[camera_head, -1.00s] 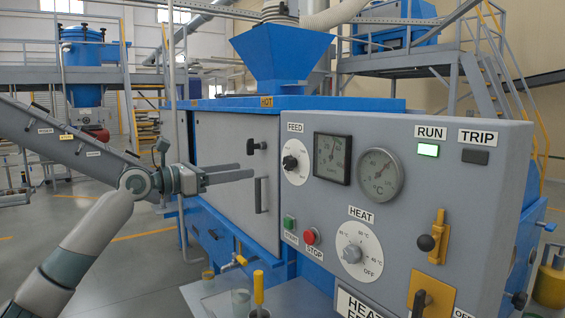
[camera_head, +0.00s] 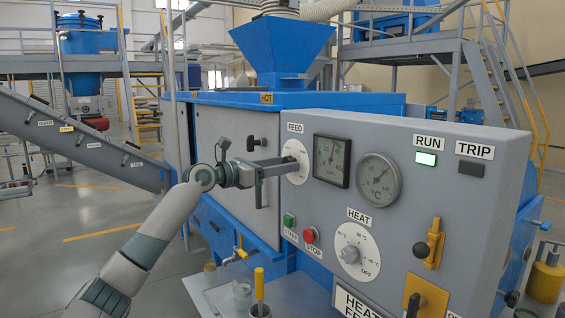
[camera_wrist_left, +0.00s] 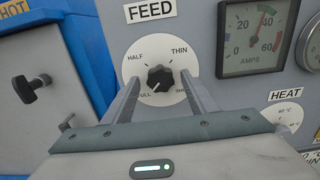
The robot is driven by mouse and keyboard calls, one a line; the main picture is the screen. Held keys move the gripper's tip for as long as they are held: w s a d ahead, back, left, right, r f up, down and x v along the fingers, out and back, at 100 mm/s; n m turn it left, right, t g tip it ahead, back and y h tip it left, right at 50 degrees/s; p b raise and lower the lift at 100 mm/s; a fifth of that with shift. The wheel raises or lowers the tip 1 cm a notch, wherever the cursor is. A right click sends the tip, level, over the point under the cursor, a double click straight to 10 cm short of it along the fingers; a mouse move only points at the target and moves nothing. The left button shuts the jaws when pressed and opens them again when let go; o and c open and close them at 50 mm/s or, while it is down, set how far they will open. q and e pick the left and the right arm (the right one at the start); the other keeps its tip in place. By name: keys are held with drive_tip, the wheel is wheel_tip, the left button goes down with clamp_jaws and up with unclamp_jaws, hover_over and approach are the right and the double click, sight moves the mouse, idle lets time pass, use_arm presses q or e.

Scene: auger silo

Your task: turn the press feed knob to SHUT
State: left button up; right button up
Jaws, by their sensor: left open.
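The press feed knob (camera_wrist_left: 160,78) is a small black knob on a round white dial (camera_wrist_left: 165,56) under the FEED label (camera_wrist_left: 151,9) in the left wrist view. The dial shows HALF, THIN, a partly hidden "ULL" and a partly hidden "SH". The knob's pointer direction is hard to tell. My left gripper (camera_wrist_left: 160,88) is open, its two fingers on either side of the knob; contact is not clear. In the head view my left gripper (camera_head: 285,165) reaches the FEED dial (camera_head: 295,161) and hides part of it. My right gripper is out of view.
The grey panel carries the amps gauge (camera_head: 331,162), temperature gauge (camera_head: 377,180), HEAT dial (camera_head: 357,250), green button (camera_head: 289,220), red STOP button (camera_head: 311,234) and a lit RUN lamp (camera_head: 426,159). A black door handle (camera_head: 256,143) is close to my left gripper.

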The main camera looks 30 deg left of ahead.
use_arm(q)
drive_tip(key=shift+w+d, duration=0.1)
drive_tip(key=shift+w, duration=0.15)
drive_tip(key=shift+c, duration=0.7)
drive_tip(key=c, duration=0.9)
drive_tip(key=shift+c, duration=0.2)
